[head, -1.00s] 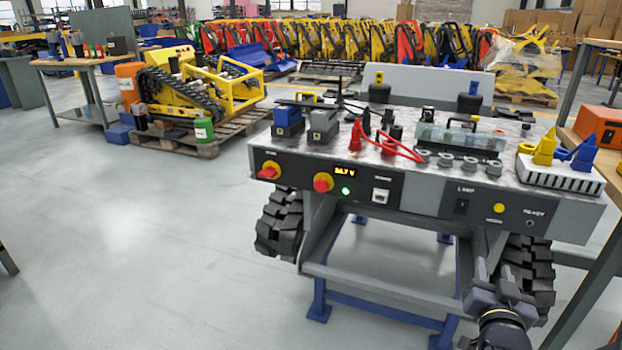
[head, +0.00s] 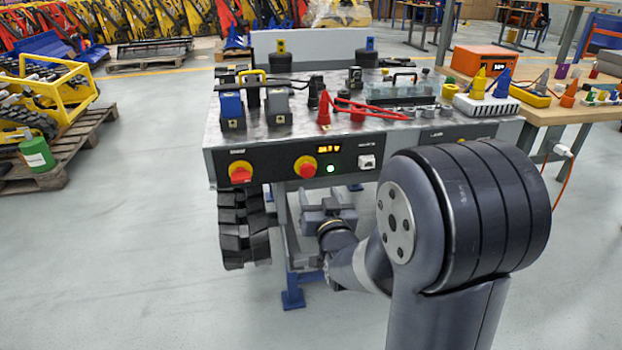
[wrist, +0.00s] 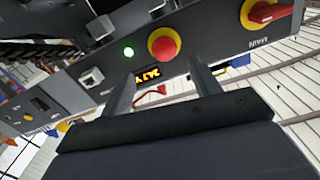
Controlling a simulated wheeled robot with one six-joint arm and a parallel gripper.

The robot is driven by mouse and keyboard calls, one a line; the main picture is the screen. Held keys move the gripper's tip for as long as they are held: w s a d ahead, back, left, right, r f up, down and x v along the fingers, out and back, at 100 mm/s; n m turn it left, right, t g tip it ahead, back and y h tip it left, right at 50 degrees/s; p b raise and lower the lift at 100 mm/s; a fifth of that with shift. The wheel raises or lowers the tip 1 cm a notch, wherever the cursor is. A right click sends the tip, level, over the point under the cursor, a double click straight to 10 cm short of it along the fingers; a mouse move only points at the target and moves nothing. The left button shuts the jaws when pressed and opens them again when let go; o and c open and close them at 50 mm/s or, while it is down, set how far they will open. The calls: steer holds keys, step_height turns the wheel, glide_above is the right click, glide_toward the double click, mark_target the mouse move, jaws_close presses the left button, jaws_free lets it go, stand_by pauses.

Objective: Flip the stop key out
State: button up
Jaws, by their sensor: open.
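A red stop knob on a yellow ring (head: 305,167) sits on the dark front panel of the carrier, beside the lit display. It also shows in the wrist view (wrist: 165,45). A red and yellow rotary switch (head: 240,172), marked MAIN in the wrist view (wrist: 268,13), is to its left in the head view. I cannot make out the stop key's position. My gripper (head: 328,205) is below the panel, partly hidden by my arm. In the wrist view its two fingers (wrist: 160,66) are apart and empty, pointing toward the panel near the display and knob.
A green light (head: 331,169) and a white socket (head: 367,161) are right of the knob. Black and red leads (head: 360,108) lie on the carrier top (head: 300,125). A black track (head: 243,225) stands under the panel's left side.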

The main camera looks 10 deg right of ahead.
mark_target(308, 174)
steer(key=w, duration=0.5)
steer(key=w+b, duration=0.1)
steer(key=w, duration=0.2)
steer(key=shift+a, duration=0.35)
steer(key=shift+c, duration=0.2)
jaws_close()
